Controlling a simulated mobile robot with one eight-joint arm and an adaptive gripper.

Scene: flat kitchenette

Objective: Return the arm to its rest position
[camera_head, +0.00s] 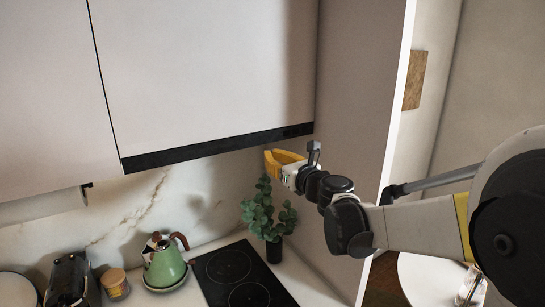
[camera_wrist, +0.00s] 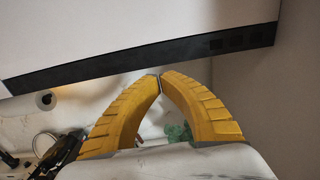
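My gripper (camera_head: 271,158) has yellow fingers and is raised at the end of my outstretched arm. In the head view it is in front of the lower right corner of the black-edged hood (camera_head: 220,146). In the wrist view the fingertips of my gripper (camera_wrist: 160,79) meet, with nothing between them. The arm reaches in from the right side of the head view, bent at dark joints.
Below are a black cooktop (camera_head: 217,264), a leafy plant (camera_head: 264,212), a green kettle (camera_head: 165,267), a jar (camera_head: 114,283) and a black toaster (camera_head: 69,281). A tall panel (camera_head: 355,110) stands close behind the arm. A round white table (camera_head: 430,280) is at lower right.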

